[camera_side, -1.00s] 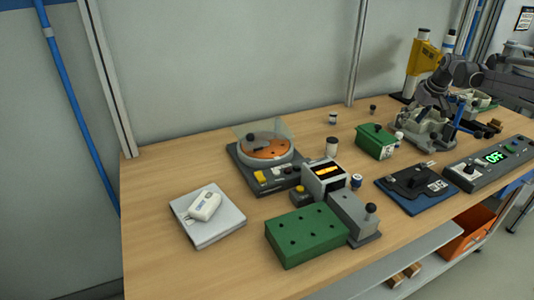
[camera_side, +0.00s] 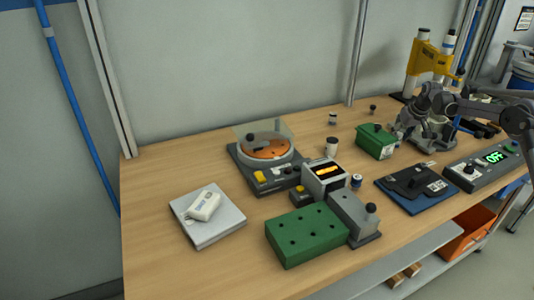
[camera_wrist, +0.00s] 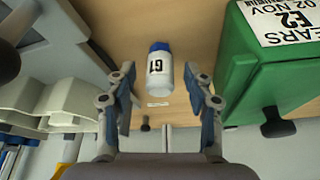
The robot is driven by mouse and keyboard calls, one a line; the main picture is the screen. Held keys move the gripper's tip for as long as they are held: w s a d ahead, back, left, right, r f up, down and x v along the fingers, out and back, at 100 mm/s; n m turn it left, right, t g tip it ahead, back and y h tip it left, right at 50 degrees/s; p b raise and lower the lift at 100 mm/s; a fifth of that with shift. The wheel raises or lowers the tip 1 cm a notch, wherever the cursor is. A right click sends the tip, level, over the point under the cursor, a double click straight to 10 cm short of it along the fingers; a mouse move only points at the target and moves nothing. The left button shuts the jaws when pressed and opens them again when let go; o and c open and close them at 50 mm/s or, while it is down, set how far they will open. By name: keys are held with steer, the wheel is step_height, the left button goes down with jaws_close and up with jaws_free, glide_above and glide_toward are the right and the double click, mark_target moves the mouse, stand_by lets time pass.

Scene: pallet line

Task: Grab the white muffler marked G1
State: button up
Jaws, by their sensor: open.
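The white muffler marked G1 (camera_wrist: 158,75) looks like a small white bottle with a blue cap. It stands on the wooden table, its G1 label facing the wrist camera. My gripper (camera_wrist: 160,70) is open, and in the wrist view one finger shows on each side of the muffler with a gap to both. I cannot tell whether the fingertips reach down to its depth. In the side view my gripper (camera_side: 399,132) is beside the green box, and the muffler is mostly hidden there.
The green box (camera_side: 375,142) stands close by; its label with E2 shows in the wrist view (camera_wrist: 284,75). A grey fixture (camera_side: 432,132) is on the other side. A blue plate (camera_side: 415,196) and a control box reading OFF (camera_side: 487,163) are nearer the front.

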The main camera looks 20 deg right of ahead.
steer(key=shift+f, duration=0.2)
jaws_close()
steer(key=shift+r, duration=0.1)
